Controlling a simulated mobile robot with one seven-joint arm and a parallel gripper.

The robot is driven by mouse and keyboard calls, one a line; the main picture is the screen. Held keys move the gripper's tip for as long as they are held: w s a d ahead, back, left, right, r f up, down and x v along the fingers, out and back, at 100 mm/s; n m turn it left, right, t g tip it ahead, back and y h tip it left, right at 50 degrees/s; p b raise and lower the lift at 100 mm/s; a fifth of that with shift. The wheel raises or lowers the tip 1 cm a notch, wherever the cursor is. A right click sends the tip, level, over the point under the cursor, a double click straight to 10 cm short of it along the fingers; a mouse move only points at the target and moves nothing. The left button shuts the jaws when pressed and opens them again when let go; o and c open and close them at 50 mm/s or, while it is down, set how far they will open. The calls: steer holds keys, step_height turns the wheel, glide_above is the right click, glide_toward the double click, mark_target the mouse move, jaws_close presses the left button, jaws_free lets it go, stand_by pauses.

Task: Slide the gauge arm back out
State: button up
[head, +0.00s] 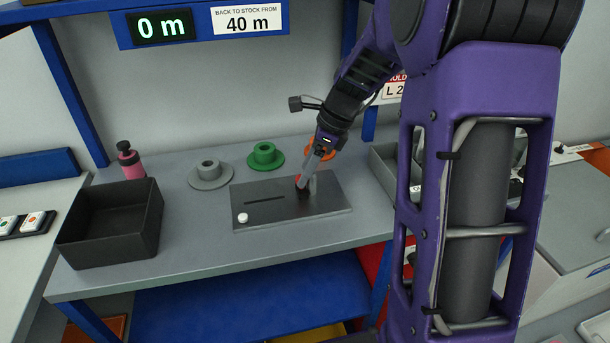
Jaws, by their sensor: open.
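A flat dark grey plate (330,216) lies on the grey bench, with a straight slot (265,200) in its left half and a white knob (242,218) near its front left corner. My gripper (302,182) reaches down over the right half of the plate. I cannot tell whether either is the gauge arm. The fingers are small and partly hidden, and whether they touch the red-orange part is unclear.
Grey (209,174), green (265,155) and orange (323,148) flanged spools stand behind the plate. A black bin (111,222) and a pink bottle (130,160) are left. A grey tray (387,170) is right. A display (161,26) above reads 0 m.

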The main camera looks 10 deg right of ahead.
steer(key=shift+w+a+f, duration=0.1)
steer(key=shift+a+f, duration=0.15)
steer(key=shift+f, duration=0.4)
jaws_close()
stand_by(1.0)
